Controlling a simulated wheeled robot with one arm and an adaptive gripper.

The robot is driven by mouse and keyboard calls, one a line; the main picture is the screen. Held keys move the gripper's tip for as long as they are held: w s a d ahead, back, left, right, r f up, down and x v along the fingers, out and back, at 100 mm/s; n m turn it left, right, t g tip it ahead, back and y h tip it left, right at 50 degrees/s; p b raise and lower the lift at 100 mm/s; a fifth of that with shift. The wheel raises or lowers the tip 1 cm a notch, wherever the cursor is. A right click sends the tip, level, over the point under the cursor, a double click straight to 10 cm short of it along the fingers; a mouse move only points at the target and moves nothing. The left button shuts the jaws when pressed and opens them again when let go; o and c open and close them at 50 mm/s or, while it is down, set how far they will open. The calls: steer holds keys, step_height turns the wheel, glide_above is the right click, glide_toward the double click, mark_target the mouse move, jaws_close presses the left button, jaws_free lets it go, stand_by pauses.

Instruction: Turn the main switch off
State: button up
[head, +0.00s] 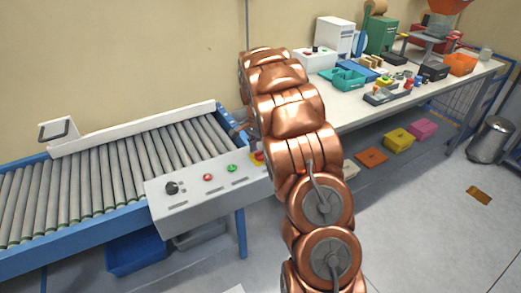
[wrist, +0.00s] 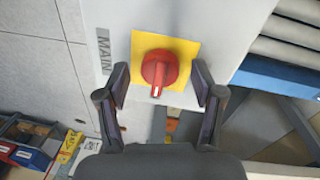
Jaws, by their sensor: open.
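The main switch is a red rotary knob (wrist: 158,68) on a yellow square plate (wrist: 186,46), beside the printed word MAIN in the wrist view. Its grip bar runs nearly up and down in that view, with a white mark at its lower end. My gripper (wrist: 160,78) is open, one dark finger on each side of the knob, with gaps left and right; depth to the knob is hard to tell. In the head view the yellow and red switch (head: 257,157) shows only partly at the right end of the grey control panel (head: 215,186); my copper arm hides the rest and my gripper.
The panel also carries a black knob (head: 171,187), a red button (head: 208,177) and a green button (head: 232,168). A roller conveyor (head: 100,175) runs behind it. A workbench (head: 345,115) with trays and machines stands at the right.

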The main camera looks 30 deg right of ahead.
steer(key=shift+c, duration=0.4)
steer(key=c, duration=1.1)
steer(key=shift+o, duration=0.2)
steer(key=shift+f+n+b, duration=0.1)
steer(key=shift+n+b, duration=0.3)
steer(key=n+b, duration=0.2)
steer(key=n, duration=0.1)
steer(key=n+b, duration=0.2)
steer(key=n, duration=0.3)
steer(key=shift+a+h+b, duration=0.1)
steer(key=shift+h+b, duration=0.25)
steer(key=shift+h, duration=0.05)
steer(key=n+t+b, duration=0.1)
steer(key=n, duration=0.8)
steer(key=shift+s, duration=0.1)
